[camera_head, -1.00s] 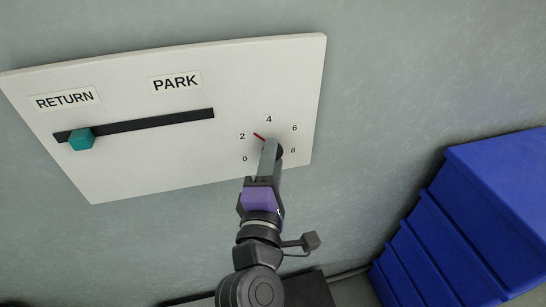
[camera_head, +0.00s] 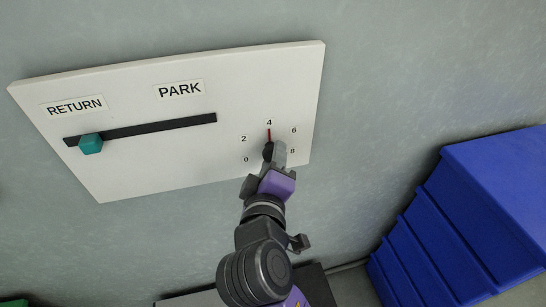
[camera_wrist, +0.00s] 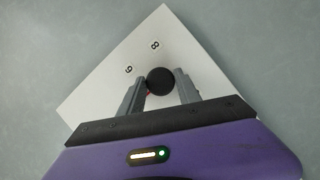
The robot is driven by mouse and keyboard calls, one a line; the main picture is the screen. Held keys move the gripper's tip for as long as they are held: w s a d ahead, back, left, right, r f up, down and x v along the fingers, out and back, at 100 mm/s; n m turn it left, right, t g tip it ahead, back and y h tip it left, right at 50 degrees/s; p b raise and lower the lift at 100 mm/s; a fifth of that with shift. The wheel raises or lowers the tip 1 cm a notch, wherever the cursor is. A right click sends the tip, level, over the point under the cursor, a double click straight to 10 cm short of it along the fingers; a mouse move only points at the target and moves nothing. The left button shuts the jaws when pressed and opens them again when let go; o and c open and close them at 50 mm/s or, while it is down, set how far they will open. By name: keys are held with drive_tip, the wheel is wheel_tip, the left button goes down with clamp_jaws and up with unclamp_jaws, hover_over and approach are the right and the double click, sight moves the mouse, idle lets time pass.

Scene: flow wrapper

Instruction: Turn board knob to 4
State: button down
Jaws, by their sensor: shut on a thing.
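The white board (camera_head: 150,163) is on the wall, with a dial marked 0, 2, 4, 6 and 8 at its right end. The black knob (camera_head: 268,151) is partly hidden by my gripper (camera_head: 274,153) in the head view. Its red pointer (camera_head: 269,135) points up at the 4. In the wrist view the round knob (camera_wrist: 160,81) sits between the two fingers of my gripper (camera_wrist: 162,88), which is shut on it. The 6 and 8 show there beside the knob.
A teal slider (camera_head: 90,144) sits near the left end of a black slot below the RETURN label (camera_head: 75,106). A PARK label (camera_head: 180,89) is above the slot. Blue bins (camera_head: 470,215) stand at the lower right.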

drive_tip(key=shift+d+f, duration=0.1)
drive_tip(key=shift+f, duration=0.05)
idle(0.3)
drive_tip(key=c, duration=0.9)
unclamp_jaws()
drive_tip(key=shift+o, duration=0.2)
drive_tip(key=shift+s, duration=0.1)
drive_tip(key=b+v, duration=0.1)
drive_tip(key=v, duration=0.6)
drive_tip(key=shift+s, duration=0.3)
